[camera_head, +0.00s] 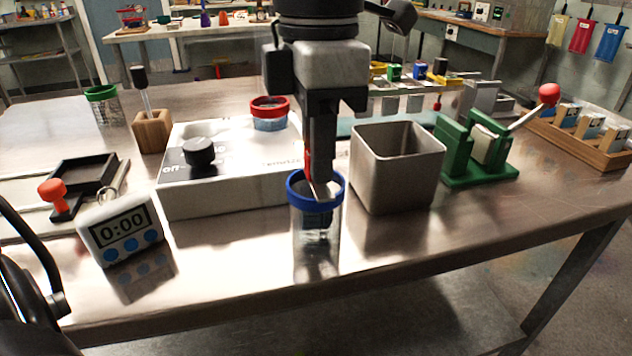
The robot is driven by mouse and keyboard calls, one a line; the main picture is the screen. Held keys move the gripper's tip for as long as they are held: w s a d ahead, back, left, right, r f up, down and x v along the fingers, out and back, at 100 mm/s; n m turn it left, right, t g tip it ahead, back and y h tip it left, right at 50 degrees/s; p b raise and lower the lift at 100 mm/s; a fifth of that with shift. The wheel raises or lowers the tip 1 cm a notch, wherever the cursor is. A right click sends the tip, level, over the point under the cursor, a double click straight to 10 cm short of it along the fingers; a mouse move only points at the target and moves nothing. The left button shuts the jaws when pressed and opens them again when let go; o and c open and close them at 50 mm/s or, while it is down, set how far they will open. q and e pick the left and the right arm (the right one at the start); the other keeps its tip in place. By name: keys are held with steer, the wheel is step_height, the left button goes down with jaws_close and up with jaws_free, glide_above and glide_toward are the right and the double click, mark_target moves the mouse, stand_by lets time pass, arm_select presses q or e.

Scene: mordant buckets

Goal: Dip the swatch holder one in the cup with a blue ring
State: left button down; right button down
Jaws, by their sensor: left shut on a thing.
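The cup with a blue ring (315,245) is clear and stands upright near the table's front edge. My left gripper (319,178) comes down from above, with its fingers at the cup's mouth. It is shut on a swatch holder (307,165), of which a thin red part shows beside the fingers. A dark shape shows through the cup wall below the ring, but I cannot tell whether it is the swatch or the fingers. The fingers hide most of the holder. My right gripper is not in view.
A white hotplate box (230,194) stands left of the cup, bearing a red-ringed cup (269,122). A square metal bucket (398,180) stands close on the right, then a green press (478,178). A timer (120,230) is front left. Other holders (420,72) hang behind.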

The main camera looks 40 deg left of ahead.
arm_select(q)
steer(key=shift+r, duration=0.15)
steer(key=shift+r+p, duration=0.25)
steer(key=shift+p, duration=0.05)
steer(key=shift+f, duration=0.1)
steer(key=shift+f+b, duration=0.3)
steer(key=shift+b, duration=0.1)
steer(key=shift+r, duration=0.1)
steer(key=shift+r+p, duration=0.3)
steer(key=shift+f, duration=0.15)
